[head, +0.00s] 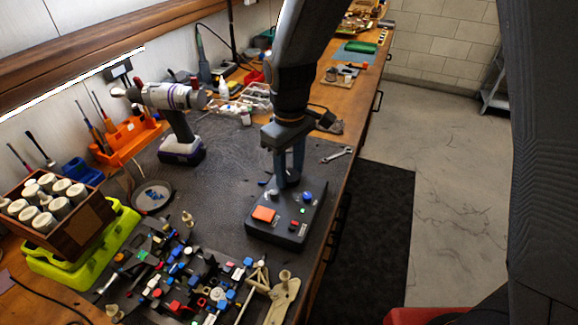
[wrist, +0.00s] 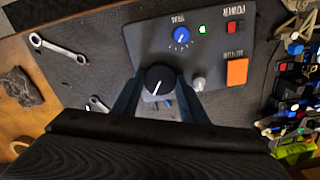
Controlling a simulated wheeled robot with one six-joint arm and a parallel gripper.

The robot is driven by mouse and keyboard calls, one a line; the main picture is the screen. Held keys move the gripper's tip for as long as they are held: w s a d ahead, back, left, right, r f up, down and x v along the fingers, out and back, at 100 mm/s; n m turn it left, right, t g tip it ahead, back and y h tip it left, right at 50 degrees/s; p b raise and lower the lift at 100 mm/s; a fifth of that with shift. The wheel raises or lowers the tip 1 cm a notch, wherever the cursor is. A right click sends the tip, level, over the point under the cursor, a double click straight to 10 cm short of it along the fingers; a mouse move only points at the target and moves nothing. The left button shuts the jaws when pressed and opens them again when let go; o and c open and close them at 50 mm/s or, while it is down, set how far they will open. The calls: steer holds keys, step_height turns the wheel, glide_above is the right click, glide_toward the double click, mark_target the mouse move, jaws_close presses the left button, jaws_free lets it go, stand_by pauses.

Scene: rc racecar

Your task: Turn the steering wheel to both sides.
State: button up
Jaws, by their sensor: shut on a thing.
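A dark control box (head: 270,232) sits on the grey mat near the bench's front edge. In the wrist view, the box's panel (wrist: 208,58) carries a round black knob (wrist: 159,81) with a white pointer line, which seems to be the steering wheel. The pointer tilts slightly to one side. My gripper (head: 288,178) comes down over the far part of the box. In the wrist view, the fingers of my gripper (wrist: 158,93) are closed on opposite sides of the black knob. The knob is hidden by the fingers in the head view.
The panel also has a blue knob (wrist: 181,36), an orange button (wrist: 237,72), a red switch (wrist: 235,27) and a small grey stick (wrist: 198,84). A wrench (head: 336,155) lies beyond the box. Many small coloured parts (head: 190,285) crowd the mat at left.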

mark_target(290, 174)
steer(key=shift+m+p, duration=0.35)
steer(key=shift+m, duration=0.65)
steer(key=o, duration=1)
steer(key=shift+o, duration=0.2)
steer(key=shift+r+b, duration=0.95)
steer(key=shift+r, duration=3)
